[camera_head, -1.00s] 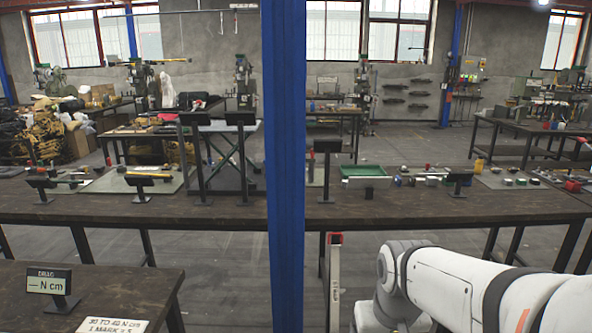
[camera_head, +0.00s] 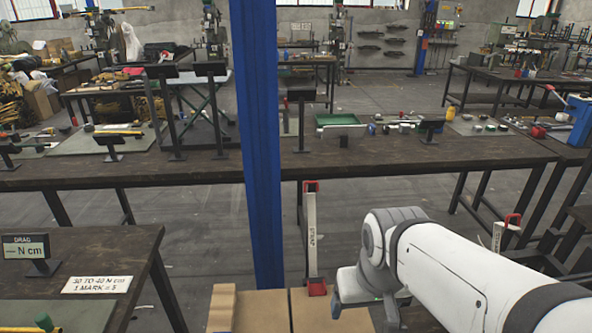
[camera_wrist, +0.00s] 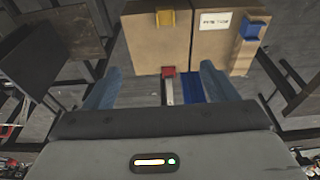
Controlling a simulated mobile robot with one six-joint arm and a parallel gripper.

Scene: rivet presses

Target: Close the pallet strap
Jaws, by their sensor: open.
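Two cardboard boxes stand side by side in the wrist view, a left box (camera_wrist: 145,48) and a right box (camera_wrist: 215,50). A white upright strap (camera_head: 311,240) with red ends stands behind the box tops in the head view. In the wrist view, a red clip (camera_wrist: 168,71) with a pale strip sits at the edge of the left box. Contact cannot be told.
A blue post (camera_head: 258,150) rises left of the strap. A second white strip with a red top (camera_head: 505,228) stands at right. A dark workbench (camera_head: 380,165) with displays and small parts runs across behind. A nearer table (camera_head: 120,255) is at left.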

